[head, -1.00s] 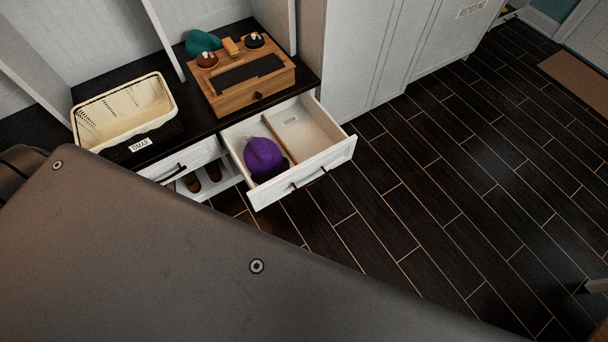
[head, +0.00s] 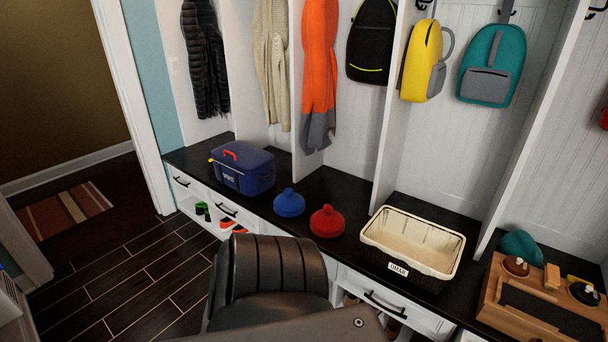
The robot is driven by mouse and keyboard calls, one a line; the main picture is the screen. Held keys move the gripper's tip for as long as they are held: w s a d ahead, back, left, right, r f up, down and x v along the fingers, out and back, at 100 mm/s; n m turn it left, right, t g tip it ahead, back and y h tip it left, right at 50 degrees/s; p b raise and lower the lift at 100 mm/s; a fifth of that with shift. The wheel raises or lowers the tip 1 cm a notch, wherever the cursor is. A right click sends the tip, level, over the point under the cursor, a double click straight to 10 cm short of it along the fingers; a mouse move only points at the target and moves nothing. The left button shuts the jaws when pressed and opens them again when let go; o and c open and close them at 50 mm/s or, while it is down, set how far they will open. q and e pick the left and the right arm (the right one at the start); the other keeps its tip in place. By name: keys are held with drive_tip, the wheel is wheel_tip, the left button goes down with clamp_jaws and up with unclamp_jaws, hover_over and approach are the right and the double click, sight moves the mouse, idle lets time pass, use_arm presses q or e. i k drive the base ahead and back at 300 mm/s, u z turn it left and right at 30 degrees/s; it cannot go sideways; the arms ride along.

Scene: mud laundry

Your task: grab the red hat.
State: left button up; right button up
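The red hat (head: 327,221) sits upright on the black bench top, in the middle of the head view. A similar blue hat (head: 289,203) stands just left of it, apart from it. A teal hat (head: 520,246) lies at the right, behind the wooden box. Neither of my grippers shows in the view. Nothing touches the red hat.
A cream-lined basket (head: 440,235) stands right of the red hat. A blue cooler (head: 241,167) stands farther left. A wooden box (head: 545,310) is at the right. Upright white dividers rise behind the bench. Floor (head: 150,280) is clear at the lower left.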

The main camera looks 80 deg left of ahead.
sight(327, 222)
drive_tip(key=u, duration=2.3)
drive_tip(key=k, duration=0.5)
drive_tip(key=z, duration=0.3)
drive_tip(key=i, duration=0.45)
drive_tip(key=z, duration=0.1)
